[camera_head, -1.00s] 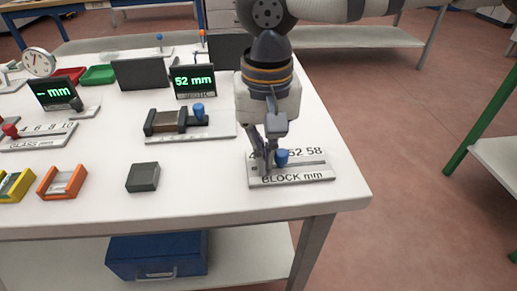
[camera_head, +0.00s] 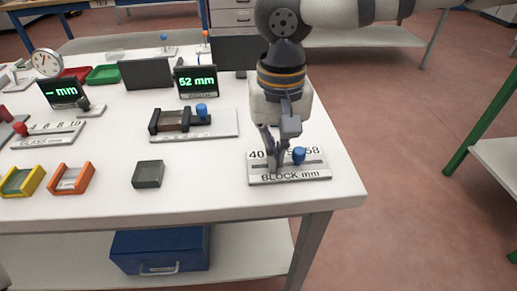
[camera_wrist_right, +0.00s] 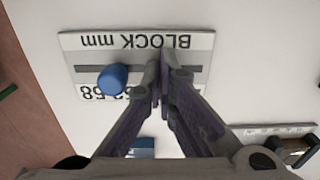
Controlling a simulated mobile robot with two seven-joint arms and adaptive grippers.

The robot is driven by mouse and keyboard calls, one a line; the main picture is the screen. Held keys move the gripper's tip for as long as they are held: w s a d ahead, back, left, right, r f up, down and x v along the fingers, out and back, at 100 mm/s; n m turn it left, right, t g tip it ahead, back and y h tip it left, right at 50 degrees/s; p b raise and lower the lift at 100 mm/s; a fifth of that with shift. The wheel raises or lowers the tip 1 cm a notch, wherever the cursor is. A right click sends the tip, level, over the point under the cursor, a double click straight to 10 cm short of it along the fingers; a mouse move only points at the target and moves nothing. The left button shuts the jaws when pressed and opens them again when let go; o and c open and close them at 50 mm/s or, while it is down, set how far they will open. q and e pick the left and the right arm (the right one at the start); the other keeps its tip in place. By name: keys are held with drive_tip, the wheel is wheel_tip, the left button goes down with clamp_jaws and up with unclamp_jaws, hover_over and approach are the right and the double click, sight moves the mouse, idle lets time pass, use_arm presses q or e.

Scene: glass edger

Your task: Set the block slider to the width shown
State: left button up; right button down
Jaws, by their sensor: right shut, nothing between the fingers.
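The block slider is a pale plate (camera_head: 310,174) marked "BLOCK mm" at the table's right front, with a dark slot and a blue knob (camera_head: 299,155). In the head view the knob stands just left of and below the 58 mark; in the right wrist view the knob (camera_wrist_right: 113,77) appears between the 58 and 52 marks. A display (camera_head: 196,82) reads 52 mm. My right gripper (camera_head: 275,167) is shut and empty, its tips low over the slot left of the knob. The wrist view shows a small gap between the fingertips (camera_wrist_right: 163,85) and knob. The gripper partly hides the middle marks. My left gripper is out of view.
A measuring fixture (camera_head: 225,127) with a blue knob holds a brown block behind the slider. A dark square block (camera_head: 148,174) lies to the left. Orange (camera_head: 71,179) and yellow (camera_head: 22,181) holders stand farther left. The table's right edge is close to the slider.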

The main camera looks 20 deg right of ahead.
drive_tip(key=shift+w+a+r, duration=0.1)
drive_tip(key=shift+a+r, duration=0.15)
drive_tip(key=shift+a, duration=0.15)
wheel_tip(320, 180, up, 5)
drive_tip(key=shift+f+p, duration=0.2)
drive_tip(key=shift+p, duration=0.95)
drive_tip(key=shift+r, duration=1.05)
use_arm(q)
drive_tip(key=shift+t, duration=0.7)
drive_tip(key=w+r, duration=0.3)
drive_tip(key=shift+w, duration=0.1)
